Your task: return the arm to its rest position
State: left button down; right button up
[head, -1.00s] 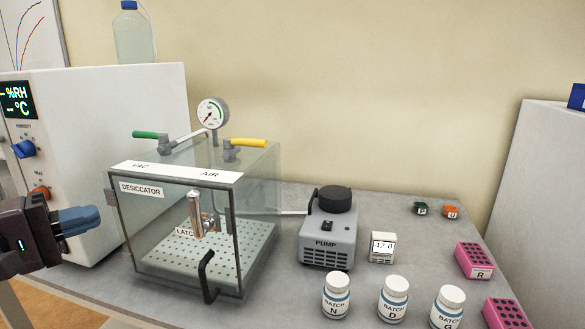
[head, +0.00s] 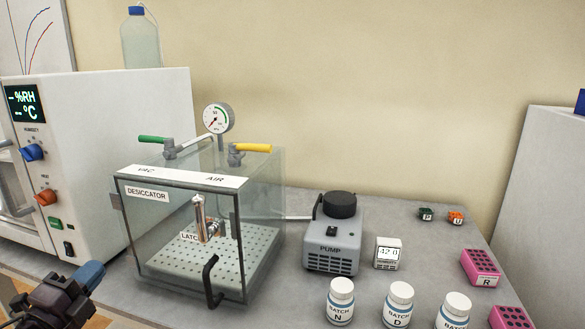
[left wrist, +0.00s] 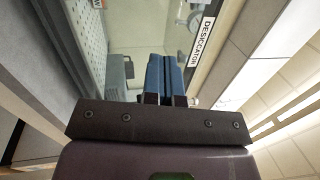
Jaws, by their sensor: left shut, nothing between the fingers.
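My left gripper (head: 88,275) is at the lower left of the head view, in front of the bench edge and left of the desiccator's front. In the left wrist view its two blue fingers (left wrist: 164,75) lie together, with nothing between them. The desiccator (head: 258,225), a clear box with a perforated floor, stands to the right of the gripper, and the fingers are apart from it. Its label (left wrist: 203,38) shows in the left wrist view. My right gripper is in neither view.
The humidity chamber (head: 120,130) stands behind the left gripper. The pump (head: 332,246), a small display box (head: 388,252), and white batch bottles (head: 398,303) are right of the desiccator. Pink racks (head: 481,268) sit at the right. The black door handle (head: 209,280) sticks out in front.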

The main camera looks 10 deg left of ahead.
pick_arm(q)
jog(key=s+d+f+n+g+y, duration=0.1)
jog(key=s+d+f+n+g, duration=0.2)
jog(key=f+n, duration=0.55)
jog(key=s+d+f+n+g+y, duration=0.1)
jog(key=s+d+f+n+g, duration=0.3)
jog(key=f, duration=0.8)
jog(key=s+d+f+n+g+h, duration=0.1)
jog(key=s+d+f+n+g, duration=0.1)
jog(key=s+d+f+n, duration=0.3)
jog(key=s+d+f, duration=0.4)
jog(key=d+f, duration=0.1)
jog(key=f, duration=0.1)
jog(key=shift+s+d+f+n, duration=0.2)
jog(key=shift+d+f+n, duration=0.1)
jog(key=shift+d+n, duration=0.1)
